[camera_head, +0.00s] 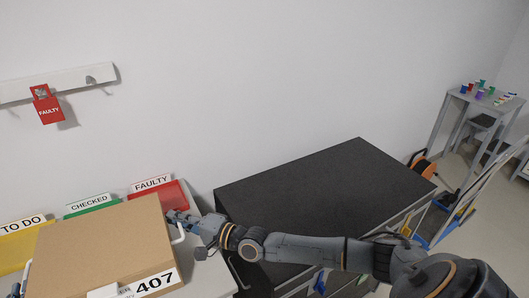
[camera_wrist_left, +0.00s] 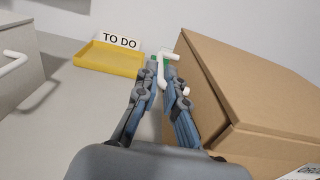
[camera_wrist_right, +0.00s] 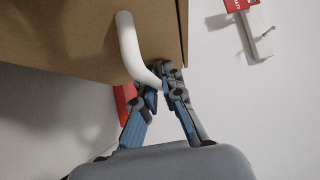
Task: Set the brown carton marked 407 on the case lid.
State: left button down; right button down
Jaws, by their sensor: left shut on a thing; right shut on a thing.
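The brown carton marked 407 (camera_head: 95,240) is at the lower left in the head view, in front of the coloured trays. It has white handles at its sides. My right gripper (camera_head: 180,218) is shut on the carton's right handle (camera_wrist_right: 130,45). My left gripper (camera_wrist_left: 165,80) is shut on the other white handle (camera_wrist_left: 164,58); in the head view the carton hides most of it. I cannot tell whether the carton touches the counter. The wide black case lid (camera_head: 325,195) lies to the right of the carton and looks bare.
A yellow TO DO tray (camera_head: 12,250), a green CHECKED tray (camera_head: 92,207) and a red FAULTY tray (camera_head: 172,193) stand along the wall. A red FAULTY tag (camera_head: 47,106) hangs above. A grey table (camera_head: 485,100) with small coloured items stands far right. My right arm crosses before the case.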

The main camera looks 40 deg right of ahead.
aim_at(339, 194)
jog(key=l+z, duration=0.25)
jog(key=l, duration=0.55)
jog(key=l+z, duration=0.25)
jog(key=l, duration=0.6)
jog(key=i+l+z, duration=0.1)
jog(key=l+z, duration=0.15)
jog(key=l, duration=0.55)
